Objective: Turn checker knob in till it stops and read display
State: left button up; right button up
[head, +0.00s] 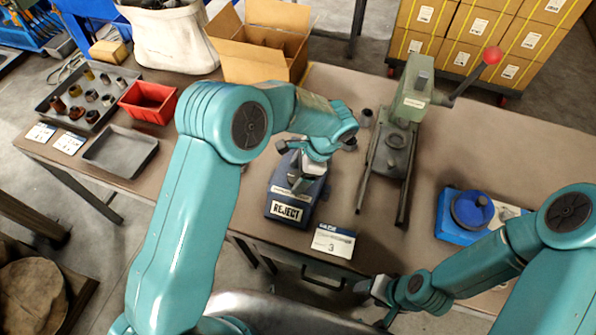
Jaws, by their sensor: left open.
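The checker (276,190) is a dark blue-grey device on the brown bench, near the picture's middle. Its display (287,210) on the front reads "REJECT". My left gripper (299,183) is over the top of the checker and open. The wrist and fingers cover the upper part of the checker, so the knob is not clearly visible, and I cannot tell whether the fingers touch it. My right gripper (372,290) is low in the picture, in front of the bench edge and away from the checker; its finger gap is unclear.
A white card (333,241) marked 3 lies right of the checker. A green lever press (411,95) with a red ball stands behind to the right, and a blue fixture (447,216) farther right. A cardboard box (241,52), red bin (148,102) and grey trays (121,152) stand left.

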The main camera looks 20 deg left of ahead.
pick_arm(q)
jog(key=shift+f, duration=0.15)
jog(key=c, duration=1)
jog(key=n, duration=0.1)
jog(key=n+b, duration=0.1)
jog(key=g+b, duration=0.1)
jog(key=shift+w+a+f+n+h, duration=0.2)
jog(key=shift+f+n+h, duration=0.1)
jog(key=shift+n, duration=0.1)
jog(key=shift+d+r+n, duration=0.1)
jog(key=shift+r+n, duration=0.2)
jog(key=shift+n, duration=0.5)
jog(key=o, duration=1)
jog(key=v, duration=1.6)
jog(key=shift+w+r, duration=0.2)
jog(key=shift+w, duration=0.1)
